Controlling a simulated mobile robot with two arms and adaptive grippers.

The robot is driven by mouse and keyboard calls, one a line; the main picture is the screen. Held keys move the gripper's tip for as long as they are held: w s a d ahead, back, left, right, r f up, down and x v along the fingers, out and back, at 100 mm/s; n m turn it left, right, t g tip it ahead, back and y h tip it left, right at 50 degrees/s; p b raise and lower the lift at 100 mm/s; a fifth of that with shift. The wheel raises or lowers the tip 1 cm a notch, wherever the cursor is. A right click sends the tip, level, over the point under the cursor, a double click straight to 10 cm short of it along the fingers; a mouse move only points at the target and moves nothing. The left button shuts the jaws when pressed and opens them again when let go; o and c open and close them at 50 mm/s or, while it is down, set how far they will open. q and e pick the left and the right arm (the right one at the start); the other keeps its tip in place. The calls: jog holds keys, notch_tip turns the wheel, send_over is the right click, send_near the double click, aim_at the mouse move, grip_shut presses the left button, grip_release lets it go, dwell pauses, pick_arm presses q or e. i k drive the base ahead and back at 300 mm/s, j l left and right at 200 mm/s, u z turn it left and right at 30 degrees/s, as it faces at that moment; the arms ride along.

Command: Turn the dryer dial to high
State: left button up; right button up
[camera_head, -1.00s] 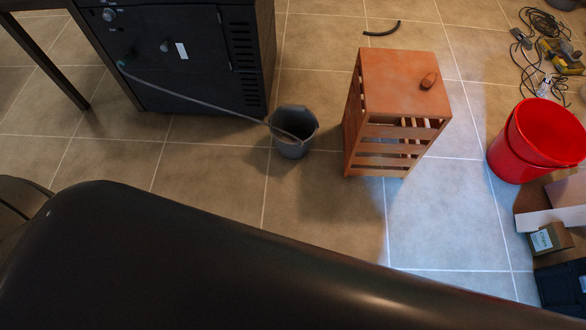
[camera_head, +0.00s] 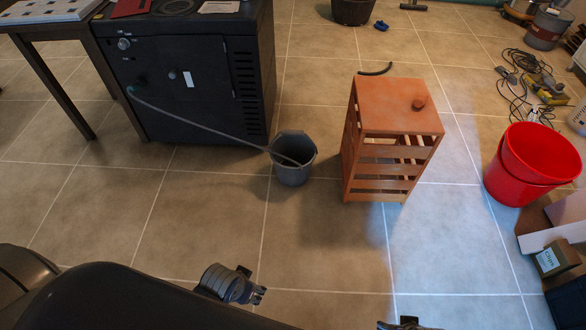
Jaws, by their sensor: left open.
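The dryer (camera_head: 200,120) is a black box-shaped machine at the upper left of the head view. Its round grey dial (camera_head: 123,44) sits high on the front face near the left corner, with small labels around it too small to read. My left gripper (camera_head: 257,293) is at the bottom, open and empty, well below and to the right of the dial and apart from the dryer. Only the tip of my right gripper (camera_head: 408,325) shows at the bottom edge, and its jaws cannot be made out.
A grey hose (camera_head: 200,122) runs from the dryer's front into a grey bucket (camera_head: 292,174). A wooden slatted crate (camera_head: 398,105) stands right of it. Red buckets (camera_head: 530,163) and cables are farther right. A table (camera_head: 50,65) adjoins the dryer's left. The tiled foreground is clear.

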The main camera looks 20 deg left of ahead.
aim_at(123, 44)
jog(key=u, duration=1.55)
